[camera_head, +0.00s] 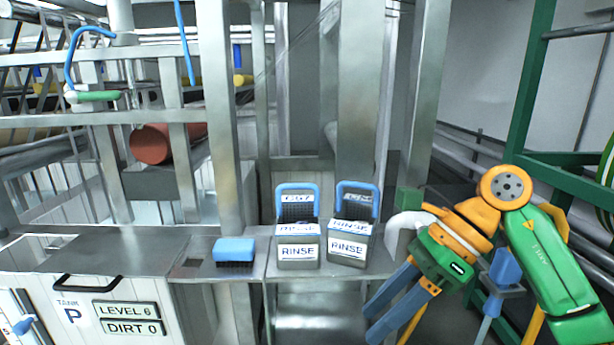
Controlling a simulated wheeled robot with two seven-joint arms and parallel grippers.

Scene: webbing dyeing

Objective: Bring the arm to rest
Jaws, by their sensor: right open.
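My right arm (540,255), green and orange, comes in at the right side of the head view and is bent at an orange joint. Its right gripper (376,322) points down and to the left, with two long blue-grey fingers apart and nothing seen between them. The gripper hangs in front of the bench's right end, to the right of the two rinse containers and apart from them in the picture. My left gripper is not in view.
Two grey containers labelled RINSE, left (298,254) and right (347,247), with blue handles, stand on the metal bench (205,262). A blue-topped brush (235,250) lies left of them. A green frame (527,95) stands at right.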

